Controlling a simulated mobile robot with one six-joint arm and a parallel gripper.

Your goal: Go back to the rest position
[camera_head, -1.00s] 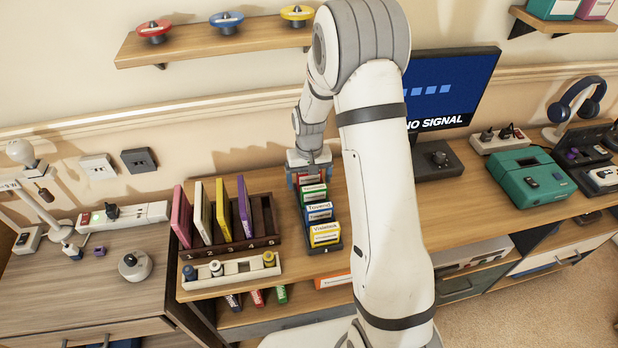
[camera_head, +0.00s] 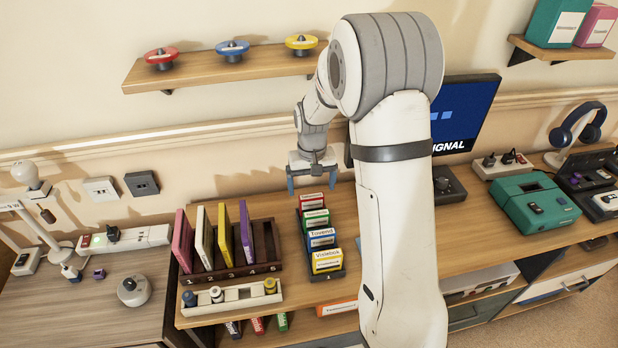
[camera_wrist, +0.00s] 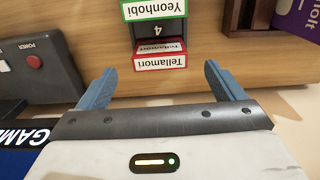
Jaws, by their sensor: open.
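My gripper (camera_head: 312,182) is open and empty in the head view, a little above and behind the rack of small labelled boxes. Its two blue fingers stand wide apart. In the wrist view my gripper (camera_wrist: 158,85) also shows open, with nothing between the fingers. The red box labelled Tellamori (camera_wrist: 160,62) sits in the rack ahead of the fingers, apart from them; it also shows in the head view (camera_head: 312,203). Green (camera_head: 316,218), blue (camera_head: 321,238) and yellow (camera_head: 326,261) boxes stand in the same rack.
A dark rack with pink, cream, yellow and purple cases (camera_head: 246,232) stands left of the boxes. A white bottle holder (camera_head: 232,298) is in front of it. The monitor (camera_head: 468,115) is right of my arm, partly hidden. A shelf (camera_head: 200,78) hangs above.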

